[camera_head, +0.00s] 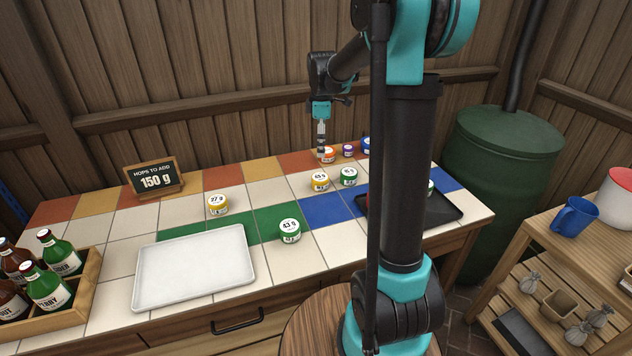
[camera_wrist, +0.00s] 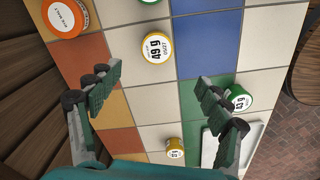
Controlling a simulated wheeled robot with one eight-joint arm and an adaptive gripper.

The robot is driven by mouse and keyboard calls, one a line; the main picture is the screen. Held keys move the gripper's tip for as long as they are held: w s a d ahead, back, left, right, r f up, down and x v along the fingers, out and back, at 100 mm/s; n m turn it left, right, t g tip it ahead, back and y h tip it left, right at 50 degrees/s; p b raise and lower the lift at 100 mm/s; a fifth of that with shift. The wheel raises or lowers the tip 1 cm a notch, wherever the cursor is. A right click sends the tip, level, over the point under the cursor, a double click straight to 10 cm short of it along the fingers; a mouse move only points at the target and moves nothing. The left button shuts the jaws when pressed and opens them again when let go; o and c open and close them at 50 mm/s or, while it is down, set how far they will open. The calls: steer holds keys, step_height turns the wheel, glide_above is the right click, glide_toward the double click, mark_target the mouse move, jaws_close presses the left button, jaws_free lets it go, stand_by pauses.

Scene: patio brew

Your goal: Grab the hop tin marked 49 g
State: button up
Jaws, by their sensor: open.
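The hop tin marked 49 g (camera_wrist: 157,47) is yellow with a white lid and stands upright on the tiles in the wrist view. In the head view a yellow tin (camera_head: 320,183) that matches it stands beside a green tin (camera_head: 349,177). My gripper (camera_wrist: 160,84) is open and empty, its two fingers spread wide. The 49 g tin lies beyond the fingertips, roughly centred between them and apart from both. In the head view my gripper (camera_head: 321,148) hangs above the back of the counter, near an orange tin (camera_head: 327,155).
A green tin marked 43 g (camera_head: 290,231) and a yellow tin marked 27 g (camera_head: 217,204) stand nearer the front. A white tray (camera_head: 195,268), bottle crate (camera_head: 90,290) and chalkboard reading 150 g (camera_head: 154,178) are left. A dark tray (camera_head: 445,208) is right. Purple tin (camera_head: 348,150) stands behind.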

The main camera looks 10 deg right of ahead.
glide_toward(320, 177)
step_height(320, 177, down, 5)
steer(key=shift+s+d+f, duration=0.1)
steer(key=shift+d+f, duration=0.05)
steer(key=shift+f, duration=0.05)
steer(key=shift+w+f, duration=0.15)
steer(key=shift+f, duration=1.15)
steer(key=shift+w+f, duration=0.1)
steer(key=shift+f, duration=1.2)
steer(key=c, duration=1.2)
